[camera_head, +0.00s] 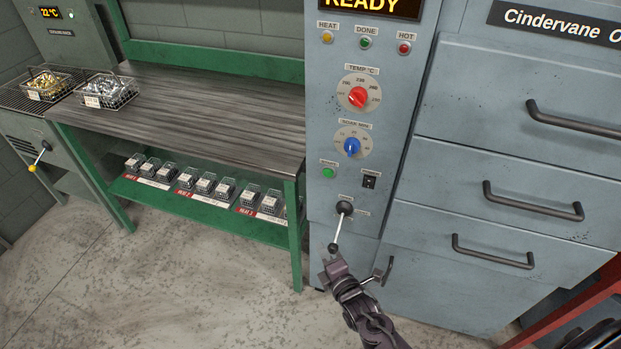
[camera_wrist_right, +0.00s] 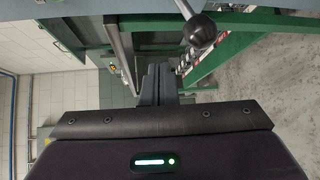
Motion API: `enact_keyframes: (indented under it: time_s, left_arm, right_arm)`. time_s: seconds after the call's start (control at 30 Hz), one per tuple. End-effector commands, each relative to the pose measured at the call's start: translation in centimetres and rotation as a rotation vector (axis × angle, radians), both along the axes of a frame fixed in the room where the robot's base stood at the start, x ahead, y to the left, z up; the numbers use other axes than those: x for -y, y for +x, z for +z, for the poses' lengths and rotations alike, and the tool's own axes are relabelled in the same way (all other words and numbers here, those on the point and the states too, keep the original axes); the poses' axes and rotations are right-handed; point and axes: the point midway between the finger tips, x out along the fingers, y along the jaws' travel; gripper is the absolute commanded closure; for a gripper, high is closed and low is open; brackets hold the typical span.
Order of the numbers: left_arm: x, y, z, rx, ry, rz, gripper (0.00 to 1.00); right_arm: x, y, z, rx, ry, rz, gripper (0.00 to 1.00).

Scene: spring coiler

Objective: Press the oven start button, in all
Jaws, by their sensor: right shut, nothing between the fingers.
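The grey oven control panel (camera_head: 315,120) stands right of centre in the head view, with a display (camera_head: 362,4) reading READY. A green push button (camera_head: 328,173) sits low on its left side; its label is too small to read surely. My right gripper (camera_head: 333,262) is shut and empty, below the button and close to the black ball end of a lever (camera_head: 339,230). I cannot tell whether they touch in the head view. In the right wrist view the closed fingers (camera_wrist_right: 160,80) stand apart from the black ball (camera_wrist_right: 200,30). My left gripper is out of view.
Above the button are a blue knob (camera_head: 352,146), a red knob (camera_head: 358,97) and lamps; a black switch (camera_head: 369,181) is to its right. Drawers with bar handles (camera_head: 533,211) fill the right. A green bench (camera_head: 200,110) with wire baskets (camera_head: 107,92) stands left.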

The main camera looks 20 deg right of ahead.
Motion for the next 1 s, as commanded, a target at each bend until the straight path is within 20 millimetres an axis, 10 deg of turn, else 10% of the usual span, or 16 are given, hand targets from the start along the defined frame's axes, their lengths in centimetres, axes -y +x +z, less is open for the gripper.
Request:
enact_keyframes:
  time_s: [0.4,1.0]
  left_arm:
    - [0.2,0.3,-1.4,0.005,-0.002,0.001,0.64]
    - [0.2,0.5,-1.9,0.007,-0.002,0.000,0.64]
  right_arm:
    - [-1.4,3.1,12.4,0.416,-0.359,0.010,1.00]
    - [-1.0,3.9,13.3,0.447,-0.390,0.004,1.00]
